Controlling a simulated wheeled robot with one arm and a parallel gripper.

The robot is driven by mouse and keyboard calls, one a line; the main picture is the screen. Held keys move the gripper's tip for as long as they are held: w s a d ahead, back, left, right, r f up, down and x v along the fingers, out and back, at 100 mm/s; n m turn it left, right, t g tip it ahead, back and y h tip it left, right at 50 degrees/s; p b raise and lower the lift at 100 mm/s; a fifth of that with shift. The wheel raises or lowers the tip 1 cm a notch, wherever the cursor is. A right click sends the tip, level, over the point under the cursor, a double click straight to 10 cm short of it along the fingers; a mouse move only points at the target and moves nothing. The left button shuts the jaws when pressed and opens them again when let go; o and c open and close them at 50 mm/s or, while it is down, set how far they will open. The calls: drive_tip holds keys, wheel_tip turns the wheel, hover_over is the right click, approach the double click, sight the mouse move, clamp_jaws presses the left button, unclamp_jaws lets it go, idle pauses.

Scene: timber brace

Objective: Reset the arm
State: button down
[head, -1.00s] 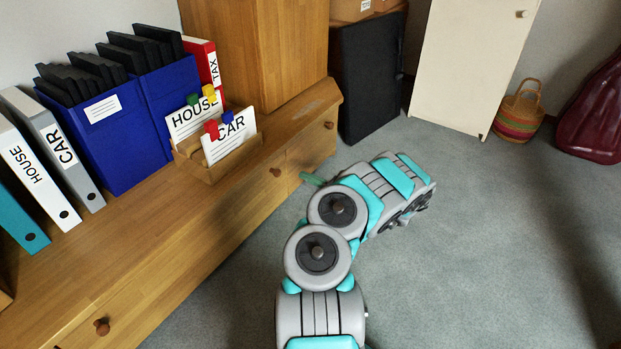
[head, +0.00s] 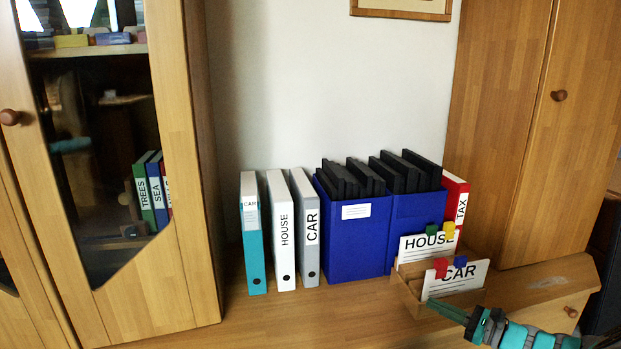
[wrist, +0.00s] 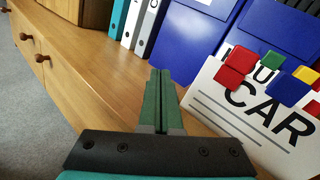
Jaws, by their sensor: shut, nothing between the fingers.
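The wooden card holder (head: 410,294) holds a HOUSE card (head: 418,247) and a CAR card (head: 470,281) with coloured clips. In the wrist view the CAR card (wrist: 235,115) is close to the right of the fingers. I cannot tell whether the gripper touches anything.
On the ledge (head: 235,310) stand a teal binder (head: 255,250), a white HOUSE binder (head: 284,262), a grey CAR binder (head: 308,258), blue file boxes (head: 352,248) and a red TAX binder (head: 457,190). A glass-door cabinet (head: 180,200) is at left. Grey floor (wrist: 35,125) is open at the wrist view's left.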

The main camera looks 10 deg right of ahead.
drive_tip(key=s+a+r+n+g+y, duration=0.1)
drive_tip(key=a+r+n+g, duration=0.2)
drive_tip(key=a, duration=0.3)
drive_tip(key=s+a+r+n+g+y+p, duration=0.1)
drive_tip(key=a+r+n+g, duration=0.15)
drive_tip(key=a, duration=0.45)
drive_tip(key=s+a+r+n+g+y, duration=0.1)
drive_tip(key=s+a+r+n+g, duration=0.15)
drive_tip(key=a, duration=0.35)
drive_tip(key=s+a+r+n+g+h+p, duration=0.15)
drive_tip(key=s+a+r+n+g, duration=0.25)
drive_tip(key=s+a+n+g, duration=0.45)
drive_tip(key=s+a+n+h+p, duration=0.1)
drive_tip(key=s+a+n+h, duration=0.45)
drive_tip(key=s, duration=0.85)
drive_tip(key=s+d+n+h+p, duration=0.1)
drive_tip(key=s+d+n+h, duration=0.1)
drive_tip(key=s+d+h, duration=0.5)
drive_tip(key=s+t, duration=0.1)
drive_tip(key=s, duration=0.3)
drive_tip(key=shift+d+r+n+h, duration=0.2)
drive_tip(key=shift+n+h, duration=0.1)
